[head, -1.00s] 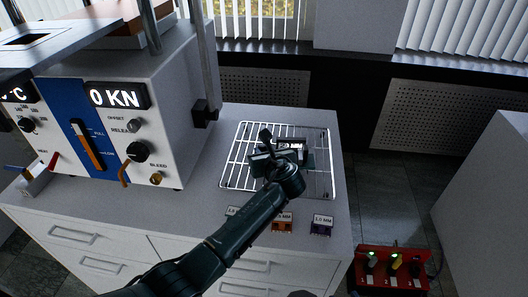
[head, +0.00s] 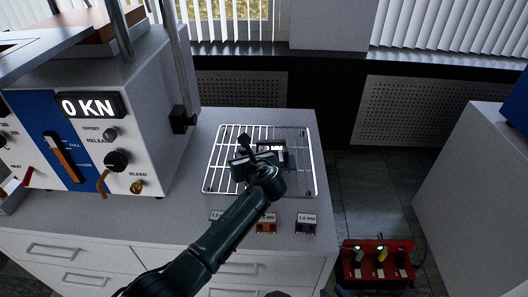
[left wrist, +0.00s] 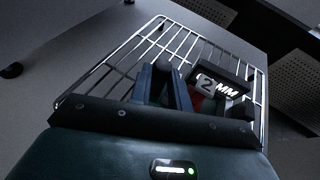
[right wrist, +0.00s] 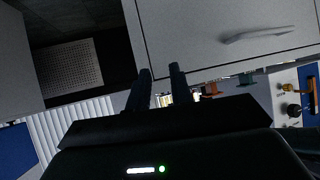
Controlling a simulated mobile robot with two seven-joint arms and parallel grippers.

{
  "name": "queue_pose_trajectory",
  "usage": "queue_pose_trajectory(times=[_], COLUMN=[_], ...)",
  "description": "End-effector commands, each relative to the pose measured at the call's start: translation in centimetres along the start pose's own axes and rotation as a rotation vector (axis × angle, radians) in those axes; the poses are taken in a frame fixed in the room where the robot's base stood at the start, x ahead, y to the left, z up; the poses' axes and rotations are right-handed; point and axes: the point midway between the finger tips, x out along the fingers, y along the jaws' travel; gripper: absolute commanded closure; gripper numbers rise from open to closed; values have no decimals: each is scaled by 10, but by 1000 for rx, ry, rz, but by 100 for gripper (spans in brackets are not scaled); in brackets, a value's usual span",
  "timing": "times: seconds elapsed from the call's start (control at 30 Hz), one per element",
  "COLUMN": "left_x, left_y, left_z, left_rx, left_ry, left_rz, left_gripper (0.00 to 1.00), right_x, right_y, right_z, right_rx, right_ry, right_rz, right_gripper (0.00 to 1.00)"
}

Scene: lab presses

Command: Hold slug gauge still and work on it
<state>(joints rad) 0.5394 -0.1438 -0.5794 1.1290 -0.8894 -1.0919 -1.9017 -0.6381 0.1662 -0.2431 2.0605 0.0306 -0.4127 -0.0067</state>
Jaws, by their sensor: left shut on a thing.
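The slug gauge (head: 270,149), a small dark block with a lit "2 MM" display, sits on the wire rack (head: 212,181) on the bench. In the left wrist view the gauge (left wrist: 222,88) shows its display just right of my fingers, with a bit of red beside them. My left gripper (head: 246,152) reaches over the rack and is shut on the gauge; its fingers (left wrist: 166,75) hide part of it.
Small labelled blocks, an orange one (head: 266,226) and a purple one (head: 306,224) among them, stand along the bench's front edge. The press (head: 110,130) reading 0 KN stands left of the rack. A red box with coloured switches (head: 378,262) is at lower right.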

Motion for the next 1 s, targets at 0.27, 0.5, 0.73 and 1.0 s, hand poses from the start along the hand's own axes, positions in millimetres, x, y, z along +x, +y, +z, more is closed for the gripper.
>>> queue_pose_trajectory(times=[0.27,0.5,0.73,1.0], left_x=[1,0,0,0], left_y=[-1,-1,-1,-1], left_z=[0,0,0,0], left_rx=[-2,-2,-2,-2], left_ry=[-4,-4,-4,-4], left_rz=[-1,-2,-2,-2], left_gripper=[100,100,100,100], right_x=[65,119,157,167], right_y=[82,132,138,122], right_z=[-31,-86,-155,-256], right_rx=[-21,64,170,243], right_ry=[-91,-199,-306,-418], right_rz=[95,104,7,-170], right_gripper=[100,100,100,100])
